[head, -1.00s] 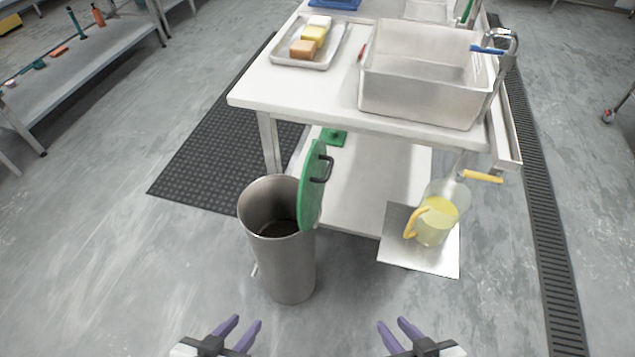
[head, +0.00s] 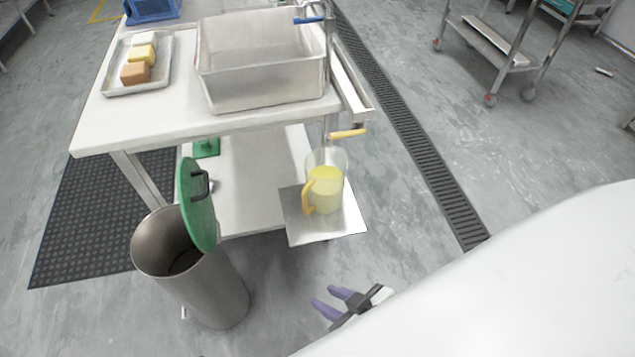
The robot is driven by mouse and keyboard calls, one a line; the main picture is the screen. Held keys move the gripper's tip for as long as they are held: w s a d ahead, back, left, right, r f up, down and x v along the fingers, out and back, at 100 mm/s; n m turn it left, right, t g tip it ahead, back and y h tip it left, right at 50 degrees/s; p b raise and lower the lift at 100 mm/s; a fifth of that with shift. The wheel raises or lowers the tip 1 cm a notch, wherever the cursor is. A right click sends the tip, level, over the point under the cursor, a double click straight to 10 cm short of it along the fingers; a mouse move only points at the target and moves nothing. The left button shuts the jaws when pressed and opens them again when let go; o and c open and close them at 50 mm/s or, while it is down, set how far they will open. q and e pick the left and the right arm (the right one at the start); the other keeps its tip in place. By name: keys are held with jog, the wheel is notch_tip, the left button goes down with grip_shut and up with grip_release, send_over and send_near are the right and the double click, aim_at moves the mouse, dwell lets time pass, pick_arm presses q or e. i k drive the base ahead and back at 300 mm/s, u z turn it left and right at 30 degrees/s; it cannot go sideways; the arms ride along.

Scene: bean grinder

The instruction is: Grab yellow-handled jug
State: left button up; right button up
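The yellow-handled jug (head: 326,188) is clear and holds yellow liquid. It stands upright on a square metal plate (head: 299,226) at the side of the table's lower shelf, its yellow handle facing left. A yellow bar handle (head: 347,134) shows just above it. My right gripper (head: 324,300) is open and empty, below and in front of the plate, apart from the jug. Its purple fingers point up and left. My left gripper is out of view.
A steel bin (head: 203,283) with a green lid (head: 196,205) tilted on its rim stands left of the jug. The white table (head: 112,126) bears a steel basin (head: 262,99) and a tray (head: 110,78) with several blocks. A floor drain (head: 420,140) runs at right.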

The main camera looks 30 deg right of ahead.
aim_at(325, 169)
jog(key=u, duration=0.75)
jog(key=k, duration=0.35)
jog(key=z, duration=0.2)
